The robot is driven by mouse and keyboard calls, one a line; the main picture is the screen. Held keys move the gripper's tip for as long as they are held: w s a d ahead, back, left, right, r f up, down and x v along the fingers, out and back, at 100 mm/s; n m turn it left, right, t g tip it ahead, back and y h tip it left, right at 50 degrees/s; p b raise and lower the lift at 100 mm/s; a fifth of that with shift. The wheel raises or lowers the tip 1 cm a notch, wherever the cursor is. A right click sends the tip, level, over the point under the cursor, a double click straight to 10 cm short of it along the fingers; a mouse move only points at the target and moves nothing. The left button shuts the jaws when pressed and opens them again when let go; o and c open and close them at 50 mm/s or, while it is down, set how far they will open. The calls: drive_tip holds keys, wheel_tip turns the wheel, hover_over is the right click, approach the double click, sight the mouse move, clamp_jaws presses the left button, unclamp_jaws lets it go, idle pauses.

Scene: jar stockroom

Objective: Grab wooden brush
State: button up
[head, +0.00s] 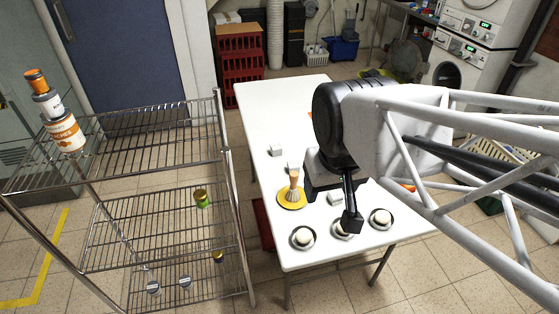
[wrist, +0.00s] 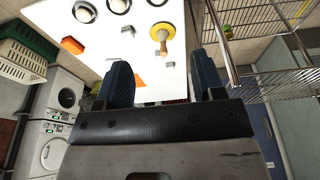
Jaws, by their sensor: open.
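The wooden brush (head: 293,185) stands upright on a round yellow disc (head: 288,203) on the white table, with its bristles upward. In the wrist view the brush (wrist: 163,42) shows ahead of my fingers, near the table's right edge. My gripper (head: 350,212) is open and empty, above the table to the right of the brush in the head view. In the wrist view the gap between my fingers (wrist: 162,72) lies roughly in line with the brush, apart from it. One finger is mostly hidden in the head view.
Three dark dishes with white round things (head: 303,237) line the table's near edge. Small grey blocks (head: 277,150) and an orange piece (wrist: 72,45) lie around the brush. A wire shelf (head: 150,193) with jars and cans stands left of the table. The table's far left is clear.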

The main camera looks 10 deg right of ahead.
drive_tip(key=w+a+f+t+y, duration=0.1)
drive_tip(key=w+a+f+t, duration=0.1)
drive_tip(key=w, duration=0.4)
drive_tip(key=w+a+f+t+y, duration=0.1)
drive_tip(key=w+a+f, duration=0.15)
drive_tip(key=w, duration=0.25)
drive_tip(key=m+t+h, duration=0.5)
drive_tip(key=m, duration=0.1)
hover_over(293, 175)
drive_tip(key=s+a, duration=0.3)
drive_tip(key=a, duration=0.5)
wheel_tip(293, 175, down, 13)
drive_tip(key=shift+s+d+f+m+g+h, duration=0.15)
drive_tip(key=shift+d+f+m+h, duration=0.45)
drive_tip(key=shift+f+h, duration=0.65)
drive_tip(key=shift+d+f+m+g+h, duration=0.1)
drive_tip(key=shift+d+f+m+h, duration=0.25)
drive_tip(key=shift+d+f+h, duration=0.85)
drive_tip(key=shift+s+d+f+m+g+h, duration=0.15)
drive_tip(key=shift+d+f+m+h, duration=0.3)
drive_tip(key=shift+f+h, duration=0.85)
drive_tip(key=shift+w+f+y, duration=0.1)
drive_tip(key=shift+f+y, duration=0.2)
drive_tip(key=shift+y, duration=0.05)
drive_tip(key=shift+x, duration=1.3)
drive_tip(key=shift+d, duration=0.1)
drive_tip(key=shift+x, duration=2.5)
